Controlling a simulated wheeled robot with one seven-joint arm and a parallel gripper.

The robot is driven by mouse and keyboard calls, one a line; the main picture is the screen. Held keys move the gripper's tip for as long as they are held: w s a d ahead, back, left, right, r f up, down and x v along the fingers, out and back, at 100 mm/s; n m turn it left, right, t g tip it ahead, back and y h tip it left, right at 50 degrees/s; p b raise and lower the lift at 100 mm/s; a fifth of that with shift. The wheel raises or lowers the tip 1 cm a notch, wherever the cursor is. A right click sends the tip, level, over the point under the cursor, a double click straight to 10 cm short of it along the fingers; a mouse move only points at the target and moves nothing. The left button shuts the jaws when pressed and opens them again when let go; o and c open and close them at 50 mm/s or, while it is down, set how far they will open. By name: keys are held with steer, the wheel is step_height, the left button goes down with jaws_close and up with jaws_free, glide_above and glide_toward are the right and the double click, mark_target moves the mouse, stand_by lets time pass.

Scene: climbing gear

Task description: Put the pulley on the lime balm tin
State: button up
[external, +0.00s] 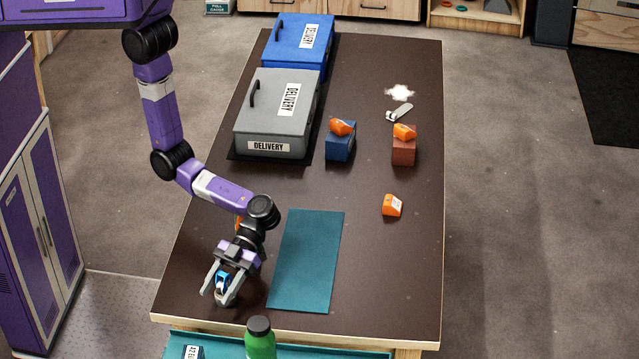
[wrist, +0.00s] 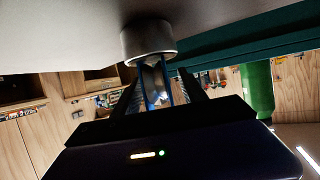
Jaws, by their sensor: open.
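The blue pulley (external: 222,277) is between the fingers of my gripper (external: 219,288), near the table's front left. My gripper is open, with a finger on either side of the pulley. In the upside-down wrist view, the pulley (wrist: 152,80) meets the top of a round grey metal tin (wrist: 148,43) that stands on the table. It looks upright on the tin, but the fingers partly hide it. In the external view the tin (external: 226,300) is mostly hidden by my fingers. No lime colour shows on the tin's visible side.
A teal mat (external: 307,260) lies right of my gripper. A green bottle (external: 260,340) stands beyond the front edge. Grey (external: 275,115) and blue (external: 298,45) delivery boxes stand at the back. Orange pieces sit on a blue block (external: 341,148), a brown block (external: 403,152) and the table.

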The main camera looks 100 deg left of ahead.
steer(key=shift+w+a+r, duration=0.2)
steer(key=shift+a, duration=0.1)
steer(key=b+v, duration=0.2)
steer(key=v, duration=0.9)
steer(key=shift+a, duration=0.1)
